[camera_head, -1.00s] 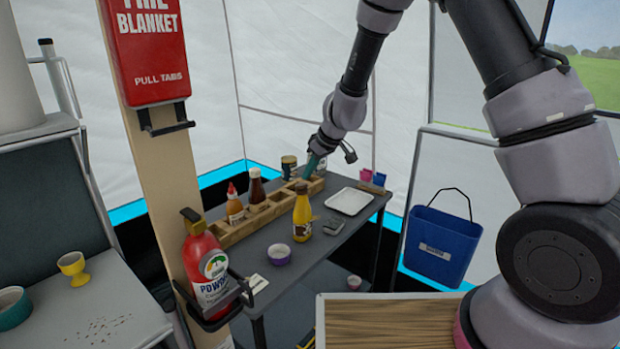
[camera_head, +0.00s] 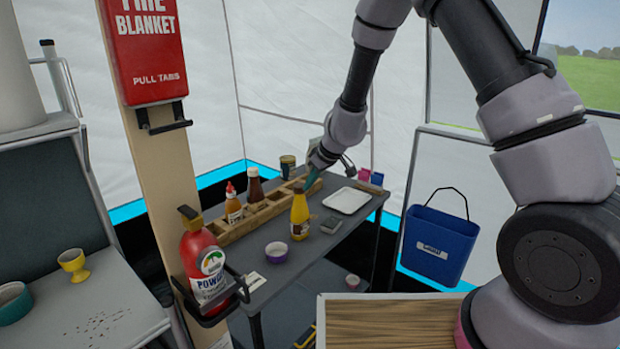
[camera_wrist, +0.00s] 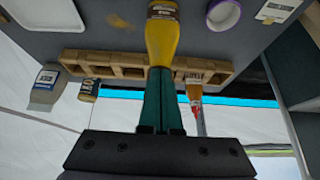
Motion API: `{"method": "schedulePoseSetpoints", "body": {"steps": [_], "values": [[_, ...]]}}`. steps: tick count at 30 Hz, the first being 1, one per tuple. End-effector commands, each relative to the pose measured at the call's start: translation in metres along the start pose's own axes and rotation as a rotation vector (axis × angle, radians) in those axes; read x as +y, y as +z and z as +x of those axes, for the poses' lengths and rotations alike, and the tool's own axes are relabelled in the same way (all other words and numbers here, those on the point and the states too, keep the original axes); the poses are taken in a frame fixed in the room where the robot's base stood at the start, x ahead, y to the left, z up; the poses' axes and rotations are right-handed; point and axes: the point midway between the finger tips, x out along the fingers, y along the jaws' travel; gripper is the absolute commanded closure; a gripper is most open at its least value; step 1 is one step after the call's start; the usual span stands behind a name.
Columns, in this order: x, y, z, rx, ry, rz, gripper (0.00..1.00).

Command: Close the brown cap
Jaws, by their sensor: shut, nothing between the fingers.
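The yellow bottle (camera_head: 300,218) stands upright on the dark table, with a small dark brown cap (camera_head: 299,187) on top. In the wrist view the yellow bottle (camera_wrist: 161,42) is in line with my fingertips, which hide its top. A brown sauce bottle (camera_head: 255,189) with a dark top stands in the wooden rack behind it. My gripper (camera_head: 309,183) has teal fingers pressed together and empty, pointing down beside the yellow bottle's top. The shut fingers also show in the wrist view (camera_wrist: 161,78). I cannot tell whether they touch the bottle, or how the cap sits.
The wooden rack (camera_head: 233,226) runs along the table's back and holds an orange bottle (camera_head: 233,208). A red extinguisher (camera_head: 204,262) hangs on the post at front left.

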Motion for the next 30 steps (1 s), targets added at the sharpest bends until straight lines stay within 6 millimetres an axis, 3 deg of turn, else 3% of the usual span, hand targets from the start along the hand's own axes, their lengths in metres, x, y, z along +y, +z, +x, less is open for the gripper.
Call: {"method": "schedulePoseSetpoints", "body": {"steps": [11, 26, 30], "values": [[-0.003, 0.008, 0.004, -0.016, -0.005, -0.001, 1.00], [-0.002, -0.003, -0.013, -0.009, -0.003, -0.001, 1.00], [-0.002, -0.004, -0.027, -0.008, -0.001, 0.002, 1.00]]}}
